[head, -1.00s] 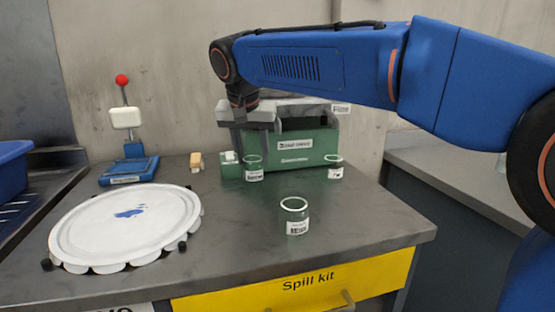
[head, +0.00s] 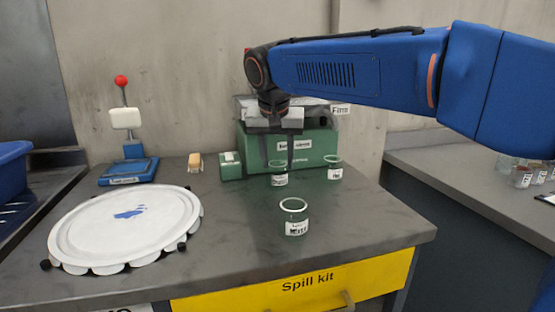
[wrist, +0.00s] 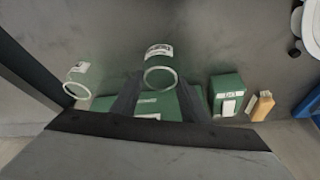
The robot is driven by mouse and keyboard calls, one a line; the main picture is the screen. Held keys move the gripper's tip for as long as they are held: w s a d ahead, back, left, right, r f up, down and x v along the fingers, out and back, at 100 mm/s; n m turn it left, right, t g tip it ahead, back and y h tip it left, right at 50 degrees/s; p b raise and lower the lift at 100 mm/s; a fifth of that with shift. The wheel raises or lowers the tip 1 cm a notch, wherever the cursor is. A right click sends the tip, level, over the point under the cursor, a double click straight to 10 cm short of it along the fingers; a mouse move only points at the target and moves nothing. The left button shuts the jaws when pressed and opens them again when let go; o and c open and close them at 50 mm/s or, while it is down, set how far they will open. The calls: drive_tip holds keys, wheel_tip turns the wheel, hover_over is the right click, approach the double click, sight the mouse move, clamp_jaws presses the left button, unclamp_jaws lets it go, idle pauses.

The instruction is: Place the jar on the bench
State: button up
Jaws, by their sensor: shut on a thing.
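A small clear glass jar with a white label (head: 279,180) is held between the fingers of my gripper (head: 279,158), in front of the green box. In the wrist view the jar (wrist: 159,62) shows between the two dark fingers (wrist: 158,98). Whether its base touches the bench (head: 235,225) I cannot tell. A second labelled jar (head: 333,174) stands to its right, and also shows in the wrist view (wrist: 76,87). A third jar (head: 294,227) stands nearer the bench's front edge.
A green case (head: 310,140) stands close behind my gripper. A small green box (head: 231,168) and a wood-coloured block (head: 196,162) are left of it. A round white sieve-like disc (head: 75,225) fills the front left; a blue stand (head: 128,172) is behind. Bench centre is clear.

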drive_tip(key=shift+f, duration=0.1)
drive_tip(key=o, duration=1)
drive_tip(key=v, duration=1.2)
drive_tip(key=shift+s, duration=0.1)
